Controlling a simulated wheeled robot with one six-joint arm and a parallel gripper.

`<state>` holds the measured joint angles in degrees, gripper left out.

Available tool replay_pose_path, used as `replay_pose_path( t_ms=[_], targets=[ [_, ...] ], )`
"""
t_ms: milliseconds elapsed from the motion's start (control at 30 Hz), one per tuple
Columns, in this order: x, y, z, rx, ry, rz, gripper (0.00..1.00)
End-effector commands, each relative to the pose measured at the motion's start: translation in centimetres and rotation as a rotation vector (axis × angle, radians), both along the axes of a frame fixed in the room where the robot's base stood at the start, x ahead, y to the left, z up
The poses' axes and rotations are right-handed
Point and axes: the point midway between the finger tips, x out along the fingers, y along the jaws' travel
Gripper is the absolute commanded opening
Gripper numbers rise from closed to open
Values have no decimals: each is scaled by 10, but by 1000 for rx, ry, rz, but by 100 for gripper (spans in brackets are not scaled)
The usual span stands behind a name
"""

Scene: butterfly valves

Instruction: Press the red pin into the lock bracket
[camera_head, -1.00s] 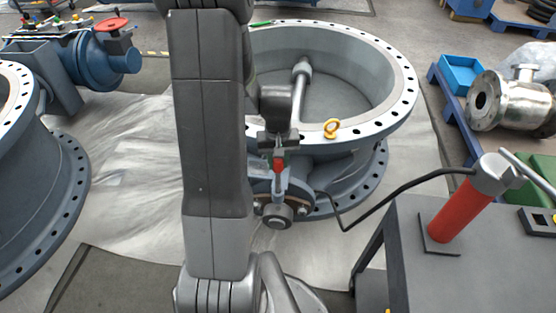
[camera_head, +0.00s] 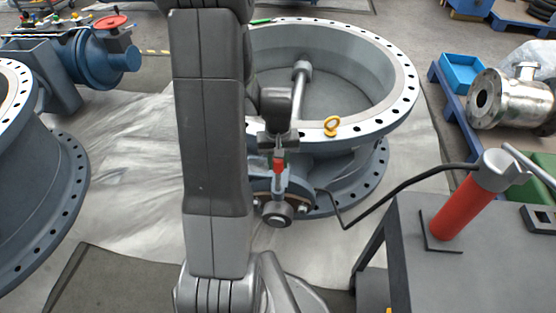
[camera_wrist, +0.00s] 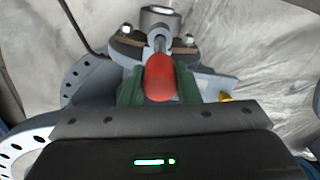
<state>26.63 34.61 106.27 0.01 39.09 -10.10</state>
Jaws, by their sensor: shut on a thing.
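The red pin (camera_wrist: 160,77) is between the two green fingers of my gripper (camera_wrist: 160,90) in the wrist view, and the jaws are shut on it. In the head view the red pin (camera_head: 279,164) points down from my gripper (camera_head: 279,152). It is above the grey lock bracket (camera_head: 281,184) at the front side of the large valve body (camera_head: 340,145). In the wrist view a grey shank shows beyond the red part, near the bracket's round end (camera_wrist: 160,18). I cannot tell how deep the pin sits in the bracket.
A yellow lifting eye (camera_head: 331,126) stands on the valve's rim close to my gripper. A black hose (camera_head: 400,188) runs from the red hand pump (camera_head: 466,207) on a dark bench toward the bracket. Another valve body (camera_head: 35,190) stands at the left.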

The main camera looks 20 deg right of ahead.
Motion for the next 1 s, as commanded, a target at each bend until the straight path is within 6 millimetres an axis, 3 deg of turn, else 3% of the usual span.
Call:
replay_pose_path(
  t_ms=[1000],
  targets=[
    [0,0,-32,0,0,0,7]
  ],
)
